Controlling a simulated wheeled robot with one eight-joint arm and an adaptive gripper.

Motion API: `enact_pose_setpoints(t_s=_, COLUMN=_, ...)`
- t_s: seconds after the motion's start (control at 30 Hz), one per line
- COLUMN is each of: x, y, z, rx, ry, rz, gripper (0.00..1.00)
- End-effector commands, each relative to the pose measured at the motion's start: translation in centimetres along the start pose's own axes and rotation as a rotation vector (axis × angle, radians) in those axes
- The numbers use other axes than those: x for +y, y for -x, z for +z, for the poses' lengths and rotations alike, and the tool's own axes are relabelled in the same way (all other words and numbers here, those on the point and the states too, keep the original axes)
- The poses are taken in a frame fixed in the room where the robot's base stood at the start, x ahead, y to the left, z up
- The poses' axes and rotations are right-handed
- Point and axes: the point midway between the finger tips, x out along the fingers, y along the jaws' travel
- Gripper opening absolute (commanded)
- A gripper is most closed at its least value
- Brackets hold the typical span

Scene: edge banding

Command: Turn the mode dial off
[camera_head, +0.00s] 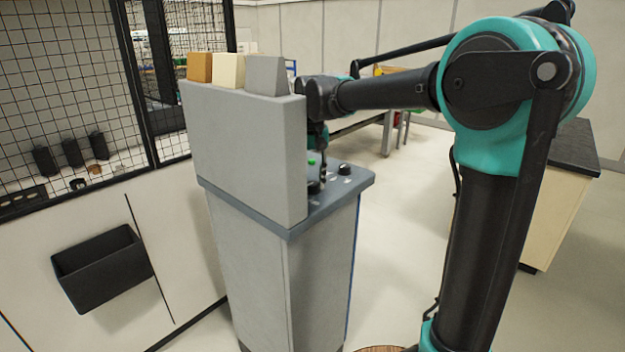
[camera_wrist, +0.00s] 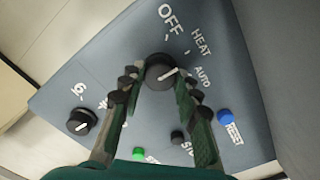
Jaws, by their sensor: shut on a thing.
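The mode dial (camera_wrist: 160,68) is a round black knob with a white pointer line, on a grey panel (camera_wrist: 98,62). OFF, HEAT and AUTO are printed around it, and the pointer faces right, roughly toward AUTO. My gripper (camera_wrist: 158,78) has one green-and-black finger on each side of the dial and is shut on it. In the head view my gripper (camera_head: 322,165) reaches down to the top of the grey cabinet (camera_head: 265,275), partly hidden by the upright panel.
A second black dial (camera_wrist: 81,121), a green button (camera_wrist: 138,153), a small black knob (camera_wrist: 178,137) and a blue RESET button (camera_wrist: 225,115) are close by. The upright grey panel (camera_head: 245,150) with several blocks on top stands beside my wrist.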

Motion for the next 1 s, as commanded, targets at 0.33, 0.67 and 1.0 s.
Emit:
enact_pose_setpoints(t_s=0.33, x=-0.01, y=0.03, z=-0.03, rx=0.001, ry=0.326, rz=0.0, gripper=0.03)
enact_pose_setpoints(t_s=0.67, x=-0.01, y=0.03, z=-0.04, rx=0.001, ry=0.606, rz=0.0, gripper=0.03)
enact_pose_setpoints(t_s=1.0, x=-0.01, y=0.03, z=-0.04, rx=0.001, ry=0.778, rz=0.0, gripper=0.03)
